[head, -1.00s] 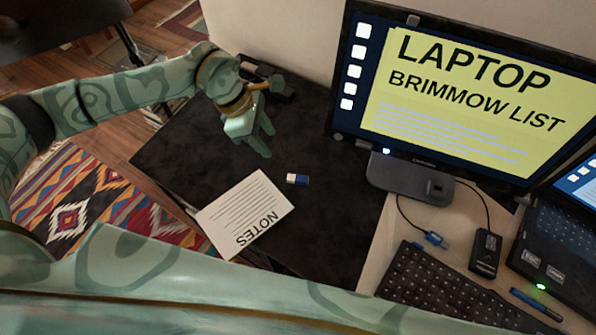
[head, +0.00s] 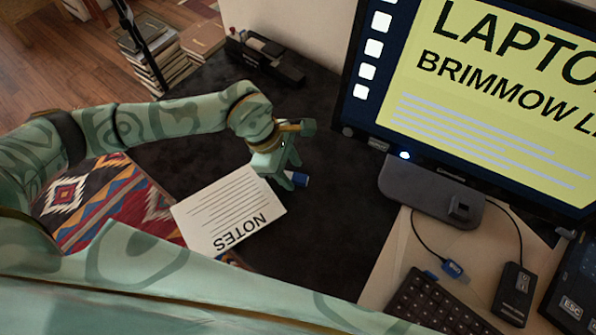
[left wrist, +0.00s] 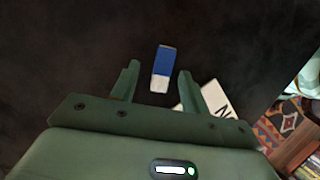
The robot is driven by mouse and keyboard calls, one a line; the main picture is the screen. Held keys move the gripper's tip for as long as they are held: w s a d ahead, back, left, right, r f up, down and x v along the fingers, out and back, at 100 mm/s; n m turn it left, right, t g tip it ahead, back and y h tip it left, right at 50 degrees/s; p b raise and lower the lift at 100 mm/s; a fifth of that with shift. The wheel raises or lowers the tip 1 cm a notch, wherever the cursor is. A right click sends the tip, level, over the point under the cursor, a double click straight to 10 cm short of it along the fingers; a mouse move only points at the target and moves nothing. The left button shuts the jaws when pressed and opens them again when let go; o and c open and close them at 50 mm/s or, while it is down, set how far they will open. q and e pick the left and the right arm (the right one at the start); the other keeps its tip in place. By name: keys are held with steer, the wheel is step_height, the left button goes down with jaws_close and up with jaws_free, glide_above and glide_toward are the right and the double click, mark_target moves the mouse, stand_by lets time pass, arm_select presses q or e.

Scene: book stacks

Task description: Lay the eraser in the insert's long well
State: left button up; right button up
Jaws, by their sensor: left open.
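The eraser (head: 301,180), blue with a white end, lies on the dark desk mat just right of the notes sheet. My left gripper (head: 288,176) is over it and partly hides it in the head view. In the left wrist view the eraser (left wrist: 162,62) shows between and slightly beyond the open fingertips (left wrist: 158,74), with nothing held. A long dark holder (head: 268,62) with compartments, seemingly the insert, stands at the back of the mat near the wall. Its wells are hard to make out. My right gripper is not in view.
The notes sheet (head: 225,212) lies left of the eraser. A monitor (head: 440,180) stands at right, with a keyboard (head: 440,300) and a cable with a blue plug (head: 453,269) in front. The mat (head: 335,235) is clear between the eraser and the monitor base.

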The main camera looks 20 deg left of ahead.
arm_select(q)
steer(key=shift+d+f, duration=0.2)
steer(key=shift+f, duration=0.25)
steer(key=shift+s+r, duration=0.2)
jaws_close()
steer(key=shift+w, duration=0.1)
